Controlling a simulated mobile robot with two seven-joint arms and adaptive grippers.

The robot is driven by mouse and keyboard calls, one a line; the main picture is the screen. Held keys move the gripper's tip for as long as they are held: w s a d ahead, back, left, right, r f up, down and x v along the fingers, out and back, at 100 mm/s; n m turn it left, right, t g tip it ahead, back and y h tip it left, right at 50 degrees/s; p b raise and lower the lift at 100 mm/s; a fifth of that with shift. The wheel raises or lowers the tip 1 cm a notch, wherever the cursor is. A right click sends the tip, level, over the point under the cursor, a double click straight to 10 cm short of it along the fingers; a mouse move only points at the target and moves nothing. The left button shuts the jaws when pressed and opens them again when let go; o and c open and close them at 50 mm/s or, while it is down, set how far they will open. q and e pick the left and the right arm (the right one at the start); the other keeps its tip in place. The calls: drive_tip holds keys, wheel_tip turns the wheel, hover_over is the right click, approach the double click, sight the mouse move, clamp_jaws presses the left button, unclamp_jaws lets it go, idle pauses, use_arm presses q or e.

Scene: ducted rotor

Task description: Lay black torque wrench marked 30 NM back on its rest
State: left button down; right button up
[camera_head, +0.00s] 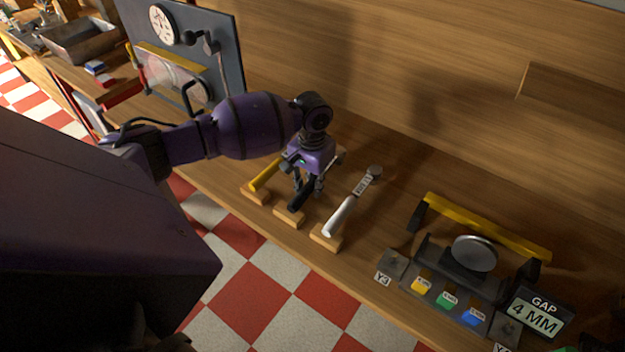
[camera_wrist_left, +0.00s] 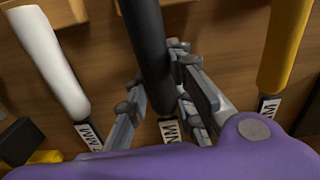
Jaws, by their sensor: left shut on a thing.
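The black torque wrench (camera_head: 297,201) is in my left gripper (camera_head: 309,187), which is shut on its handle. In the left wrist view the black handle (camera_wrist_left: 147,35) runs between the fingers (camera_wrist_left: 160,80); its label is partly hidden, with only "NM" showing. The handle's end is over the middle wooden rest (camera_head: 288,218); I cannot tell whether it touches. The yellow wrench (camera_head: 266,175) lies on the rest to the left. The white wrench (camera_head: 342,215) lies on the rest to the right. My right gripper is not in view.
A gauge fixture with a round disc (camera_head: 475,253), coloured blocks (camera_head: 447,299) and a "GAP 4 MM" display (camera_head: 538,312) stands at the right. A dark upright panel (camera_head: 225,60) stands behind my left arm. The neighbouring wrenches are close on both sides.

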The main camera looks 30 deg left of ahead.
use_arm(q)
drive_tip(key=shift+f, duration=0.35)
idle(0.5)
drive_tip(key=c, duration=1.4)
unclamp_jaws()
drive_tip(key=shift+c, duration=0.2)
